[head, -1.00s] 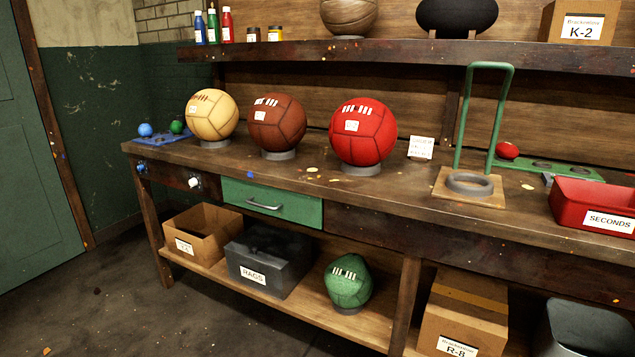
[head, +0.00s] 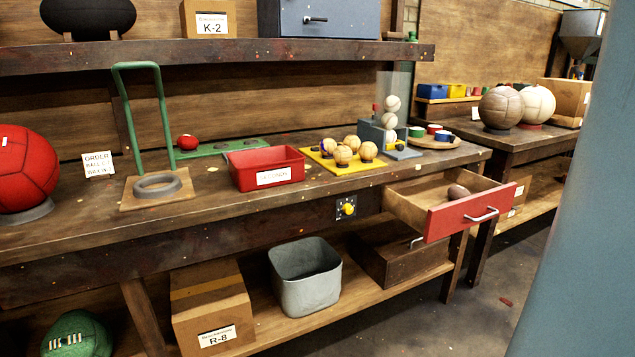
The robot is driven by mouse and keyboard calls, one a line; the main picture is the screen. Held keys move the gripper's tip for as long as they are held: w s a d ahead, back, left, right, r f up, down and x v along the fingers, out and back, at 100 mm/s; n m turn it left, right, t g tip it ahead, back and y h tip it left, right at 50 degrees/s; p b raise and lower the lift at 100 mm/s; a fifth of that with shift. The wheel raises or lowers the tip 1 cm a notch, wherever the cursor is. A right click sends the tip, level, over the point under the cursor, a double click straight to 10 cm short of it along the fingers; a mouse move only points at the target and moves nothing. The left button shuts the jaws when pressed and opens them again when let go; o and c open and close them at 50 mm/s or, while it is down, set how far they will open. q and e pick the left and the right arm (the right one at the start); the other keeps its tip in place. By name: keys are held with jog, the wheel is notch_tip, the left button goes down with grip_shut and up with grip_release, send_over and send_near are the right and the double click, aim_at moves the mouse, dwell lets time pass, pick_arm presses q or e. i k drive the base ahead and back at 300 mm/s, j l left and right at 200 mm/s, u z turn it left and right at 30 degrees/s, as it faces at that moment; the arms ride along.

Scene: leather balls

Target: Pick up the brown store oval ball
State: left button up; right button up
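A small brown oval ball (head: 457,191) lies inside the open red-fronted drawer (head: 465,214) under the right end of the long bench. Only its upper part shows above the drawer's front. I cannot read any store mark on it. Two other oval balls are in view: a dark one (head: 88,15) on the upper shelf, cut by the top edge, and a green one (head: 77,334) at the lower left. Neither of my grippers is in view.
The bench top holds a red bin (head: 266,168), a yellow tray (head: 350,170) with several small balls, and a green metal frame (head: 147,130). A grey bin (head: 305,277) stands below. A large blue-grey surface (head: 585,230) blocks the right edge.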

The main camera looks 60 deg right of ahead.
aim_at(454, 192)
jog(key=z, duration=2.7)
jog(key=i+j, duration=0.15)
jog(key=i, duration=0.45)
jog(key=i+j+u, duration=0.15)
jog(key=i, duration=0.45)
